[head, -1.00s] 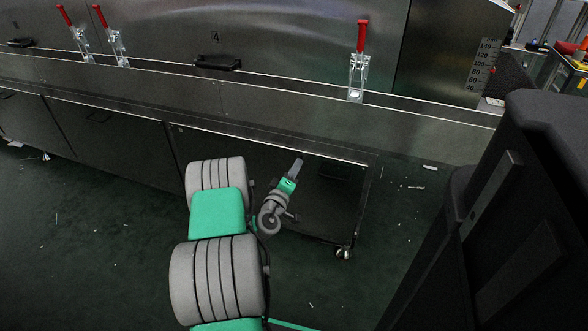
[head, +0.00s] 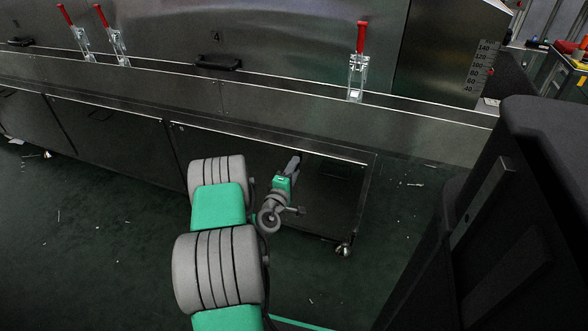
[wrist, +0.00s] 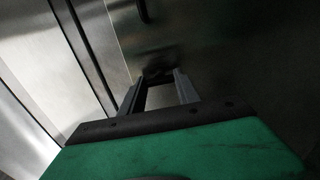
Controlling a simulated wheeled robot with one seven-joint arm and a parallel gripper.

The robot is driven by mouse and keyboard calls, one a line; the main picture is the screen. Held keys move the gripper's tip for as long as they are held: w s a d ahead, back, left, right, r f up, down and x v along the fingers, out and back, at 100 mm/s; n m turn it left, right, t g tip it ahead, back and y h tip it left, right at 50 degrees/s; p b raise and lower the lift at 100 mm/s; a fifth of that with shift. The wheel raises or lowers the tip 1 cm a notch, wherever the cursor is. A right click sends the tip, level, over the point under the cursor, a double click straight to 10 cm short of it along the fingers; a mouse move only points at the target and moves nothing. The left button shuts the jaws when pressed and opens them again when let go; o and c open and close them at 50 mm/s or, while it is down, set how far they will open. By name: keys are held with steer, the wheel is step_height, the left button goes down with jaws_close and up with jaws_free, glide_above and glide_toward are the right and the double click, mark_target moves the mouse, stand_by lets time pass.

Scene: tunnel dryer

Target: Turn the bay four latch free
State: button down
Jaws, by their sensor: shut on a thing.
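Bay four's upper door carries a "4" label (head: 215,37) and a black handle (head: 219,62). Red-handled toggle latches stand upright at its left (head: 112,36) and right (head: 360,62). My gripper (head: 295,160) is far below these, at the dark lower panel (head: 240,150) under bay four. In the wrist view my gripper (wrist: 157,84) has its two fingers reaching to a small dark piece (wrist: 156,73) on the metal panel, and is shut on it. I take this piece to be the latch; its shape and turn angle are too dark to tell.
A dark handle (wrist: 143,10) sits on the panel beyond my fingers in the wrist view. A caster (head: 344,250) stands under the panel's right corner. A large black cabinet-like body (head: 500,220) fills the right. The green floor (head: 90,230) is open, with small scraps.

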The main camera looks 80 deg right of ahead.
steer(key=c, duration=0.9)
jaws_free()
steer(key=a, duration=0.7)
steer(key=shift+w+a+p, duration=0.35)
steer(key=shift+a, duration=0.05)
